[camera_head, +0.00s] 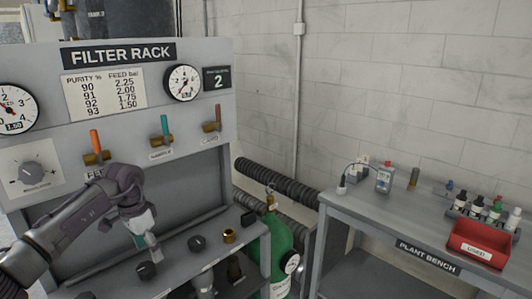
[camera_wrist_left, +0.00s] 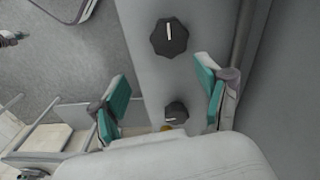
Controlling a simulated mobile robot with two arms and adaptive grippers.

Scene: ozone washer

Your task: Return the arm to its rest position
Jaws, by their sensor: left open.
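My left arm (camera_head: 75,222) comes in from the left in the head view, in front of the filter rack (camera_head: 205,88). Its gripper (camera_head: 147,248) hangs pointing down over the rack's lower shelf, close to a black knob (camera_head: 146,271). In the left wrist view the two teal-padded fingers are spread wide and the gripper (camera_wrist_left: 163,90) is open with nothing held. One black knob (camera_wrist_left: 169,37) shows beyond the fingers and another knob (camera_wrist_left: 176,112) shows between them in the picture. My right gripper is not in view.
Valves with an orange handle (camera_head: 94,141) and a teal handle (camera_head: 165,126) stick out of the rack. A green cylinder (camera_head: 278,243) stands to its right. The plant bench (camera_head: 385,215) at right holds a red bin (camera_head: 478,243) and several small bottles.

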